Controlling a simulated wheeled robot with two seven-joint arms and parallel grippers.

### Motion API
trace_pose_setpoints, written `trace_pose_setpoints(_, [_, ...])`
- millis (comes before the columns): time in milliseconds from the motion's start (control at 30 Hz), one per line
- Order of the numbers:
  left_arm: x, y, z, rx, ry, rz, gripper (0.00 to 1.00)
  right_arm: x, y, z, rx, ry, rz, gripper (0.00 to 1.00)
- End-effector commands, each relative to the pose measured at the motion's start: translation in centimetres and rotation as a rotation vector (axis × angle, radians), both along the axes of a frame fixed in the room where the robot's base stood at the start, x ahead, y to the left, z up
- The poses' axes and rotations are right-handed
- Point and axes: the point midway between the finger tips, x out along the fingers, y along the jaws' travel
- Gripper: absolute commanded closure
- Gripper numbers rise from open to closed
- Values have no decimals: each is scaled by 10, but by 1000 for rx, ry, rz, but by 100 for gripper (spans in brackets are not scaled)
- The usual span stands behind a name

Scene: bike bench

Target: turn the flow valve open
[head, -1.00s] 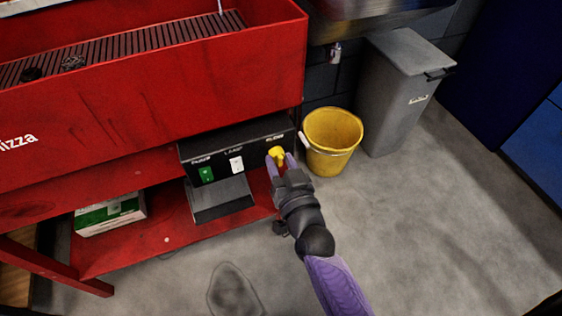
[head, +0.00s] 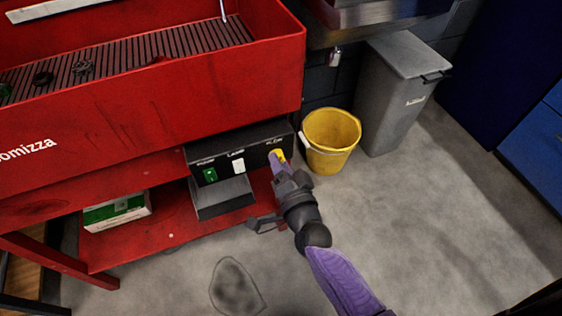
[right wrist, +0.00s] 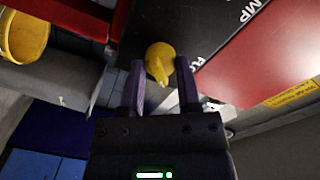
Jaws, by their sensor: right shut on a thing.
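The flow valve is a yellow knob (head: 280,155) at the right end of the black control panel (head: 222,161) under the red bench. My right gripper (head: 277,161) is at the knob, its purple fingers partly hiding it in the head view. In the right wrist view the yellow knob (right wrist: 160,57) sits between the two fingertips (right wrist: 160,76), with its narrow grip between them. The right gripper is shut on the knob. My left gripper is not in view.
A yellow bucket (head: 331,138) and a grey bin (head: 400,100) stand to the right. A green and white box (head: 117,211) lies on the red lower shelf (head: 165,236). Open floor lies in front.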

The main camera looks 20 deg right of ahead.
Motion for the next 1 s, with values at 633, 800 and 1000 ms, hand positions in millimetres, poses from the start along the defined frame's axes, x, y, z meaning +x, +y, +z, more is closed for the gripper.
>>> trace_pose_setpoints(633, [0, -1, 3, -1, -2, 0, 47, -1, 0, -1, 418, 18, 0, 100])
trace_pose_setpoints(800, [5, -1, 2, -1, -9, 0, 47, -1, 0, -1, 457, 20, 1, 100])
trace_pose_setpoints(1000, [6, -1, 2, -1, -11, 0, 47, -1, 0, -1, 471, 20, 1, 100])
